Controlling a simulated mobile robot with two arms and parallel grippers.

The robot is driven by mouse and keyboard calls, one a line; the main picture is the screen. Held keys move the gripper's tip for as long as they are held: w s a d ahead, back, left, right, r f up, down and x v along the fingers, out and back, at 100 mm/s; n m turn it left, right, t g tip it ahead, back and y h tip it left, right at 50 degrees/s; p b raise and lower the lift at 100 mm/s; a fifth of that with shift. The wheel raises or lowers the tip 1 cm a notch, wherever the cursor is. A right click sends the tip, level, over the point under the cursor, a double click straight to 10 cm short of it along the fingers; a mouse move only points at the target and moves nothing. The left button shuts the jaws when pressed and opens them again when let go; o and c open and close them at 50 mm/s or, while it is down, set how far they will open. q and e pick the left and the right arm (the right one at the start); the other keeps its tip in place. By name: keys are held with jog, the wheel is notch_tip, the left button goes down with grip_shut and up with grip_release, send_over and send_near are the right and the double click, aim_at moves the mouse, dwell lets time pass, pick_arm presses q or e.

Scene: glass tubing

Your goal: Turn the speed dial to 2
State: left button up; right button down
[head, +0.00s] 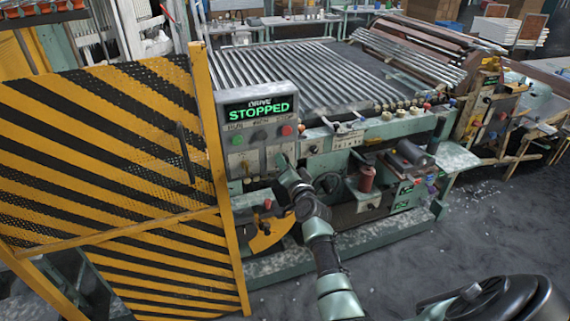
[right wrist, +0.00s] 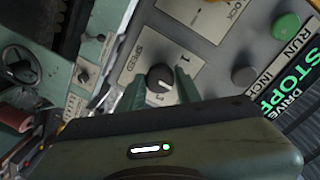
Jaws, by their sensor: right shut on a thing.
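The speed dial (right wrist: 159,77) is a small black knob on a pale plate marked SPEED in the right wrist view. A numeral 1 shows on the plate near it. A small light mark shows on the knob, but I cannot read which number it points to. The green fingers of my right gripper (right wrist: 160,86) lie on both sides of the knob and are shut on it. In the head view my right gripper (head: 282,164) is at the lower right of the grey control panel (head: 231,101) and hides the dial. My left gripper is not in view.
The panel's display (head: 259,109) reads DRIVE STOPPED, above a green button (head: 237,141) and a red button (head: 286,130). A yellow-black striped guard (head: 110,140) stands close at the left. A handwheel (head: 329,183) is right of my gripper.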

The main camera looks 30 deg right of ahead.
dwell(0.3)
jog(key=c, duration=1)
grip_release()
jog(key=shift+s, duration=0.1)
jog(key=v, duration=0.7)
jog(key=shift+s+b, duration=0.3)
jog(key=shift+b, duration=0.15)
